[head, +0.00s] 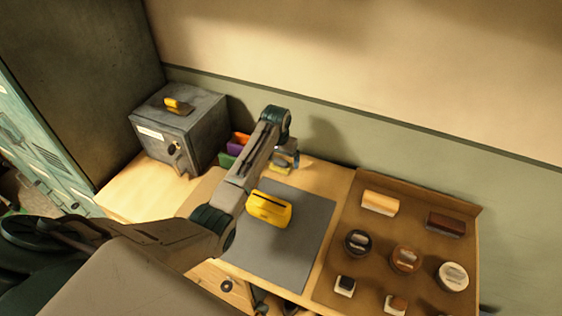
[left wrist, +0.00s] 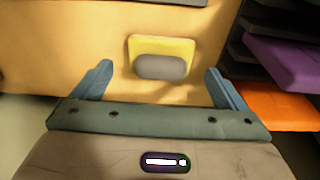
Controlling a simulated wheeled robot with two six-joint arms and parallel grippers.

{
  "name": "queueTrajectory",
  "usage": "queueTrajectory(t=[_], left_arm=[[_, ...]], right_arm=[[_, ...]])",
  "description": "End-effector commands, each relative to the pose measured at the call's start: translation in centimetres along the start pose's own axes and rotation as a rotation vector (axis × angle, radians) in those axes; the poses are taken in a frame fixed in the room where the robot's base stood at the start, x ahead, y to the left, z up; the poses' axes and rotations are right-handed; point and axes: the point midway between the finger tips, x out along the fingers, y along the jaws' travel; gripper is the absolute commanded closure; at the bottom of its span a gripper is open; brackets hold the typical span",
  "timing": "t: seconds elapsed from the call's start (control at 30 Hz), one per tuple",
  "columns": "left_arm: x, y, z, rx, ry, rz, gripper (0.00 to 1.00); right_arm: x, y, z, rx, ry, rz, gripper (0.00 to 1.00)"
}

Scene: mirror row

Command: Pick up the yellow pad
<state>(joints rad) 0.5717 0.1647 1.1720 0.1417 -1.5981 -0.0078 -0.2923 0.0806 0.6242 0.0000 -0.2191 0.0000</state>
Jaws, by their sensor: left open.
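The yellow pad (left wrist: 162,43) lies flat on a tan wooden surface in the left wrist view, with a grey rounded part on it. It is centred ahead of my left gripper (left wrist: 158,67), between the lines of its two blue-grey fingers. The jaws are open and empty; I see no contact with the pad. In the head view my left gripper (head: 287,156) is over the table behind the grey mat, and a small yellow patch, likely the same pad (head: 279,168), shows just below it, partly hidden. My right gripper is not in view.
Purple (left wrist: 283,60) and orange (left wrist: 270,100) pieces stand close at the right. A grey box (head: 180,125) with a yellow-and-dark item on top stands left. A yellow slotted object (head: 270,207) lies on the grey mat (head: 300,220). A brown tray (head: 335,275) holds several items.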

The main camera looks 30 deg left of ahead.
Motion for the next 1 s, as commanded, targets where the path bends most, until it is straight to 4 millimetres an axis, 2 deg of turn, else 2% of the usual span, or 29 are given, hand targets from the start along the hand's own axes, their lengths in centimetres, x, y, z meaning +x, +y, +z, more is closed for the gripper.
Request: queueTrajectory(t=[0.03,0.2,0.43,0.47,0.6,0.7,1.0], left_arm=[[0.5,0.0,0.0,-0.001,-0.003,0.000,0.06],[2.0,0.0,0.0,-0.001,0.000,0.000,0.06],[2.2,0.0,0.0,0.000,0.000,0.000,0.06],[2.2,0.0,0.0,0.000,0.000,0.000,0.10],[2.2,0.0,0.0,0.000,0.000,0.000,0.38],[2.2,0.0,0.0,0.000,0.000,0.000,0.55],[1.8,0.0,-0.1,0.000,0.003,0.000,0.55]], right_arm=[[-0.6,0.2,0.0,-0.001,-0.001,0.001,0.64],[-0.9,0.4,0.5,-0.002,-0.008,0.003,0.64],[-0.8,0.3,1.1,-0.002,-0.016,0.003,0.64],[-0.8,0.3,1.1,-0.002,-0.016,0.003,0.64],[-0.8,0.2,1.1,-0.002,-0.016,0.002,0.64],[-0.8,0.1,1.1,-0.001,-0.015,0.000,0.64],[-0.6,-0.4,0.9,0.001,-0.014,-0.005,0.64]])
